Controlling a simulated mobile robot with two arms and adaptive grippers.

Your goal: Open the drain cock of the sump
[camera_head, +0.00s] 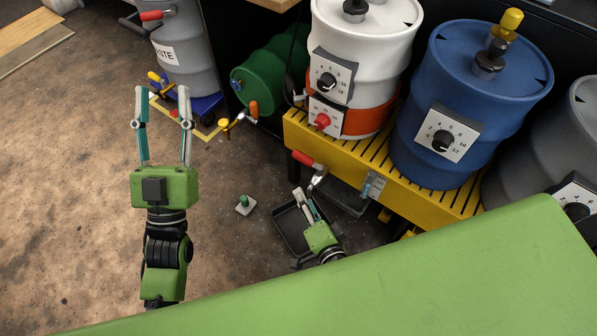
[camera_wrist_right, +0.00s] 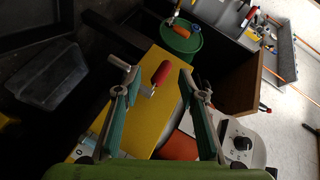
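The sump is the yellow slatted platform (camera_head: 400,190) under the drums. Its drain cock, with a red handle (camera_head: 303,158) and a metal body (camera_head: 318,178), sticks out at its front left. My right gripper (camera_head: 304,190) is just below the cock. In the right wrist view, my right gripper (camera_wrist_right: 160,72) is open, and the red handle (camera_wrist_right: 162,73) appears between its fingertips; I cannot tell whether they touch it. The cock's metal part (camera_wrist_right: 121,64) appears by the left fingertip. My left gripper (camera_head: 162,91) is open and empty over the floor at left.
A black tray (camera_head: 290,228) lies on the floor below the cock. A small block with a green knob (camera_head: 244,203) is beside it. White-and-orange (camera_head: 368,45) and blue (camera_head: 470,90) drums stand on the sump. A grey waste drum (camera_head: 184,60) and a green drum (camera_head: 262,80) are behind.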

